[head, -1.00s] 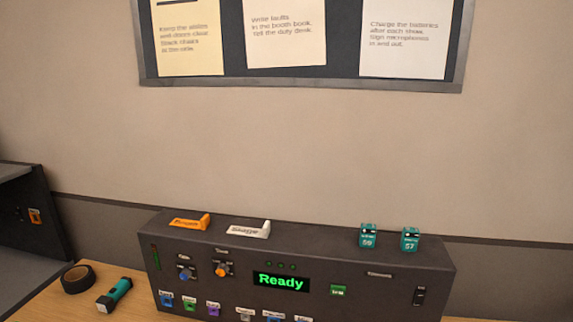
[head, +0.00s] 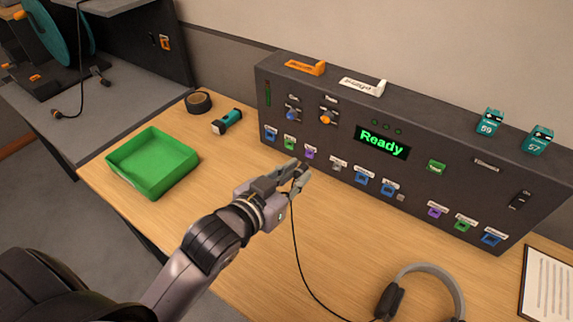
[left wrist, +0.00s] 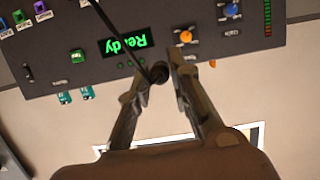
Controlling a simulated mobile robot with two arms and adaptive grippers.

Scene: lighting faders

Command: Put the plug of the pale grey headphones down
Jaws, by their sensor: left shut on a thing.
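The pale grey headphones (head: 388,300) lie on the table at the lower right of the head view, partly cut off by the frame edge. Their thin dark cable (head: 296,250) runs up to my left gripper (head: 299,177). That gripper is shut on the black plug (left wrist: 159,73), which shows between the fingertips (left wrist: 165,76) in the left wrist view. In the head view the gripper is in front of the control panel (head: 330,150), near its lower row of coloured sockets; the fingers hide most of the plug. My right gripper is not in view.
A green tray (head: 152,185), empty, stands at the left of the wooden table (head: 225,180). Black tape (head: 198,102) and a teal torch (head: 227,121) lie behind it. A clipboard (head: 547,285) is at the right edge. Table between tray and headphones is mostly clear.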

